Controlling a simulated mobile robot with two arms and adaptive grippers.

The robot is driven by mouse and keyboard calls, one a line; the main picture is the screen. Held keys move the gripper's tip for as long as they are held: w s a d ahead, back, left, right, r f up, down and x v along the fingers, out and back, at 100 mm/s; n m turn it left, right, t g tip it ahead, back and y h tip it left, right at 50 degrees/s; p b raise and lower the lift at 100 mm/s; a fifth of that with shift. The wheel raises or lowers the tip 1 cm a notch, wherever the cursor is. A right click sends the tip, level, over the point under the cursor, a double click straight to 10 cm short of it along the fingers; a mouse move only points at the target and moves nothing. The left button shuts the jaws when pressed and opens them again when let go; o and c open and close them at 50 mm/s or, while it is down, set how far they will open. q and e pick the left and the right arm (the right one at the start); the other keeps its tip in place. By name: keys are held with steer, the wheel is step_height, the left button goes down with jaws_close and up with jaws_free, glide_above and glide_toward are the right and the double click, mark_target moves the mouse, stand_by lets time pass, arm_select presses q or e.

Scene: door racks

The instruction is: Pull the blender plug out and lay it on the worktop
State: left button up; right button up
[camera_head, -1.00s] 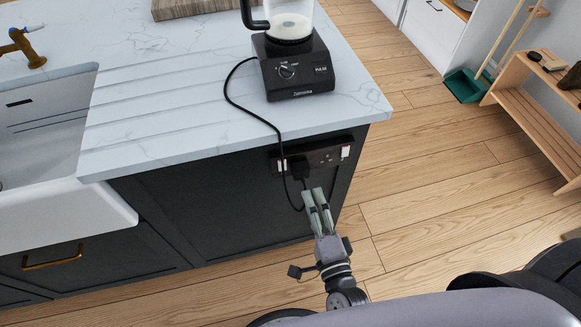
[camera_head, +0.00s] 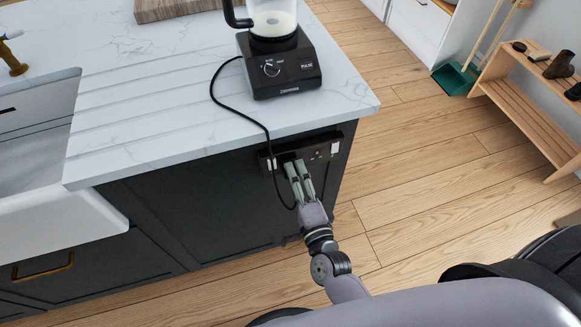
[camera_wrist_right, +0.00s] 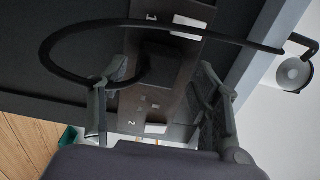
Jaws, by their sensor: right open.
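The blender (camera_head: 279,72), with a black base and clear jug, stands on the white marbled worktop (camera_head: 170,85). Its black cord (camera_head: 238,114) runs over the worktop's front edge to the socket panel (camera_head: 322,151) on the dark cabinet side. The black plug (camera_wrist_right: 165,63) sits at the panel, in the right wrist view. My right gripper (camera_head: 294,165) is at the panel, largely hiding the plug in the head view. In the right wrist view its open fingers (camera_wrist_right: 158,88) lie on either side of the plug, with visible gaps. A cord loop passes by one finger. My left gripper is not in view.
The panel has white switches (camera_wrist_right: 188,26) beside the sockets. A white sink (camera_head: 62,222) is at the left and a wooden board (camera_head: 175,9) at the back. Free worktop lies left of the blender. A wooden rack (camera_head: 528,115) and green dustpan (camera_head: 455,78) stand at the right.

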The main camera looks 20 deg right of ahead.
steer(key=shift+w, duration=1)
steer(key=shift+f, duration=0.15)
stand_by(0.6)
steer(key=shift+c, duration=0.5)
jaws_close()
steer(key=shift+s, duration=0.1)
steer(key=s+p, duration=0.1)
steer(key=s, duration=0.5)
stand_by(1.2)
stand_by(0.4)
